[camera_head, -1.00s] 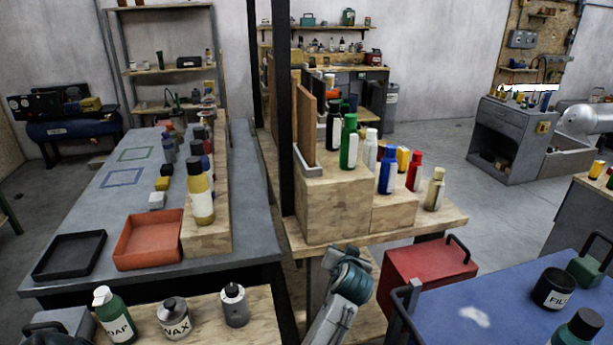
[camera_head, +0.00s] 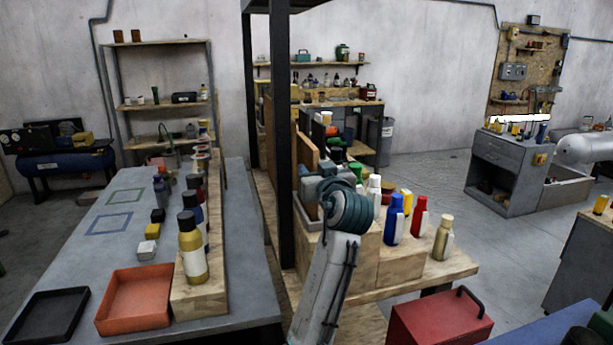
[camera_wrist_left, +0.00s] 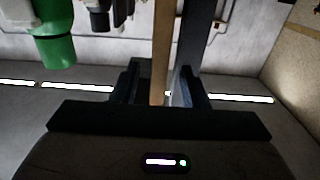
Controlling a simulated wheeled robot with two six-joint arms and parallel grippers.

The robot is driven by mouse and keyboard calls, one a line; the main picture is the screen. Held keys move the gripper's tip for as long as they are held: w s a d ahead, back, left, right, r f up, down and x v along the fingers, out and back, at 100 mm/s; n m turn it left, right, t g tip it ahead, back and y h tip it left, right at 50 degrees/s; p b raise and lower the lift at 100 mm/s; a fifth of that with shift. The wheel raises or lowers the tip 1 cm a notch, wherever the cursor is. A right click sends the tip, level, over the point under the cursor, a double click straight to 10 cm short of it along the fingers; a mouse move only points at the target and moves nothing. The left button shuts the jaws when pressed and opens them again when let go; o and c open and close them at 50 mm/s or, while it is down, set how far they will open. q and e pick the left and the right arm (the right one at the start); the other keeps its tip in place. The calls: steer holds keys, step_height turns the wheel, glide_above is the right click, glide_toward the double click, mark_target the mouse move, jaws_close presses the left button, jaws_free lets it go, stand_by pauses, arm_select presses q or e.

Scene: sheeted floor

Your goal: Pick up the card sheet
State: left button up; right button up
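The card sheet (camera_head: 309,156) is a thin brown panel standing upright on the wooden stand, beside the black post. Its lower part is hidden behind my left gripper in the head view. My left gripper (camera_head: 316,181) is at the sheet, with its fingertips mostly hidden by the wrist. In the left wrist view the sheet (camera_wrist_left: 161,55) shows edge-on between the two fingers (camera_wrist_left: 160,88), with visible gaps beside it, so the gripper looks open around it. My right gripper is not in view.
Several bottles, including a blue one (camera_head: 394,219) and a red one (camera_head: 419,217), stand right of my wrist. A green bottle (camera_wrist_left: 55,35) is near the gripper in the wrist view. The black post (camera_head: 281,140) rises just left of the sheet. A red toolbox (camera_head: 440,318) is lower right.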

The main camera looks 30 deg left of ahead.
mark_target(309, 163)
arm_select(q)
steer(key=p+x, duration=0.2)
steer(key=x, duration=0.3)
steer(key=shift+w+r+p, duration=0.1)
steer(key=shift+p, duration=0.2)
steer(key=shift+w+a+f, duration=0.2)
steer(key=shift+d+r, duration=0.1)
steer(key=shift+d, duration=0.05)
steer(key=c, duration=0.6)
steer(key=shift+s, duration=0.1)
jaws_close()
